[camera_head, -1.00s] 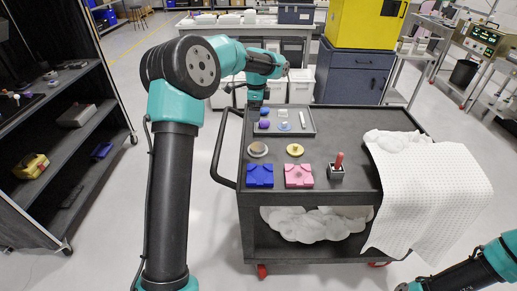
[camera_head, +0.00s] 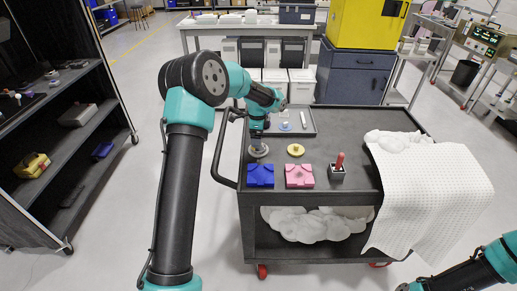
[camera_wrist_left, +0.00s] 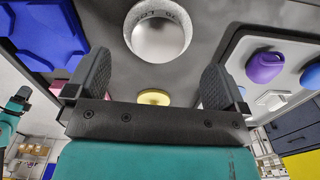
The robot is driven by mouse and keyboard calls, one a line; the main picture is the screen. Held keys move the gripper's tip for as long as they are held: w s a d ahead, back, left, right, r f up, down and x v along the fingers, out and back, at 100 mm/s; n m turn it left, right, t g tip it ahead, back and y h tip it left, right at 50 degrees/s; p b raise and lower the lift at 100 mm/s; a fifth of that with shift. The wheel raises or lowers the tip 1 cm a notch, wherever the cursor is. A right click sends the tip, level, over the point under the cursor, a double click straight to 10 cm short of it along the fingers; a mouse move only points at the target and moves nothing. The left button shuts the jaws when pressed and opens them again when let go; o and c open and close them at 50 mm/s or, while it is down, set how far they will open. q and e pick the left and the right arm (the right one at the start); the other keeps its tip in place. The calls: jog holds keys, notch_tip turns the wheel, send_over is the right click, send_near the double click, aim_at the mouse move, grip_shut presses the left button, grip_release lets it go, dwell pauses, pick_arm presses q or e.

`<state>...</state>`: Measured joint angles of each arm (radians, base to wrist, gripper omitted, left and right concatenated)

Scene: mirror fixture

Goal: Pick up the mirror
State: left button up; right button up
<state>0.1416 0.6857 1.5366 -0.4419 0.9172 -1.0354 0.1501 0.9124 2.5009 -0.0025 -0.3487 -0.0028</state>
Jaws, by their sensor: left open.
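The mirror (camera_head: 258,151) is a small round silver-grey disc with a raised rim. It lies on the cart top, behind the blue block. In the left wrist view the mirror (camera_wrist_left: 158,38) shows its shiny round face inside a marked grey ring. My left gripper (camera_head: 257,138) is right above it, pointing down, and partly hides it. In the left wrist view the two black fingers of the left gripper (camera_wrist_left: 156,80) are spread wide, with nothing between them and the mirror just beyond. Of my right arm only links show at the lower right; its gripper is out of view.
A blue block (camera_head: 260,175), a pink block (camera_head: 299,175) and a black holder with a red peg (camera_head: 337,170) stand in front. A yellow disc (camera_head: 295,150) lies right of the mirror. Behind is a grey tray (camera_head: 307,125) with small items. White cloth (camera_head: 430,195) covers the cart's right side.

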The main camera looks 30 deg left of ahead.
pick_arm(q)
jog(key=shift+d+f, duration=0.2)
jog(key=shift+f, duration=2.4)
jog(key=c, duration=1.1)
jog(key=shift+r, duration=0.1)
jog(key=shift+r, duration=0.45)
notch_tip(320, 180, up, 3)
jog(key=shift+f, duration=0.15)
jog(key=s+d, duration=0.2)
jog(key=s, duration=0.2)
jog(key=s+d, duration=0.3)
jog(key=s, duration=0.2)
jog(key=s+d+r, duration=0.1)
jog(key=s+d, duration=0.2)
jog(key=s, duration=0.1)
jog(key=shift+s+d+r, duration=0.1)
jog(key=shift+s+d, duration=0.1)
jog(key=shift+s, duration=0.15)
